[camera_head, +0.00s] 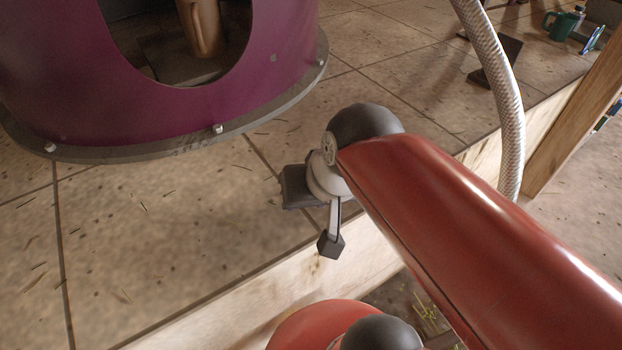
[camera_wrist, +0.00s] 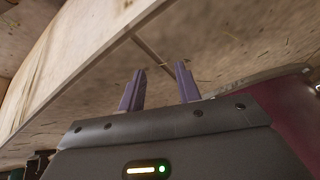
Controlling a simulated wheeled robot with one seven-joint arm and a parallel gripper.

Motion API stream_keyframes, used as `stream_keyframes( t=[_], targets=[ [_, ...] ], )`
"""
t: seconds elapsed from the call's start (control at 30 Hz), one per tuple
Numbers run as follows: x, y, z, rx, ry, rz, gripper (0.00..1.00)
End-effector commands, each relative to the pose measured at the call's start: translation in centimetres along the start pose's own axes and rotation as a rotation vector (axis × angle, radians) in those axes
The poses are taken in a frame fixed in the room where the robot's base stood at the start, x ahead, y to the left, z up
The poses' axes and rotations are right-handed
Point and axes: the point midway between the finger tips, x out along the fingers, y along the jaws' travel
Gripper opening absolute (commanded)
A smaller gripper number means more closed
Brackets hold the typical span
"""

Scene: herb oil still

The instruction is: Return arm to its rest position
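My red arm (camera_head: 450,220) reaches in from the lower right of the head view. My gripper (camera_wrist: 160,82) shows in the wrist view with its two fingers apart and nothing between them. In the head view my gripper (camera_head: 318,205) is by the wooden front edge of the tiled worktop (camera_head: 160,220), to the right of the purple still body and apart from it in the picture. Its exact height above the worktop is hard to tell.
The purple still body (camera_head: 250,95), with a grey bottom flange and a dark opening, stands at the upper left. A brownish vessel (camera_head: 202,25) shows inside the opening. A green mug (camera_head: 562,25) stands far right.

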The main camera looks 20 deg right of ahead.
Motion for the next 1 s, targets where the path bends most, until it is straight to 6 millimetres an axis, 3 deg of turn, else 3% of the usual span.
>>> stream_keyframes(
  t=[0.13, 0.47, 0.73, 1.0],
  targets=[
    [-0.3, 1.5, 0.7, -0.162, 0.039, 0.081, 0.34],
    [-0.4, 1.8, 0.7, -0.188, 0.043, 0.096, 0.34],
    [-4.4, 1.0, -1.2, -0.185, 0.042, 0.096, 0.34],
    [-4.7, 1.0, -1.4, -0.185, 0.042, 0.096, 0.34]
  ],
)
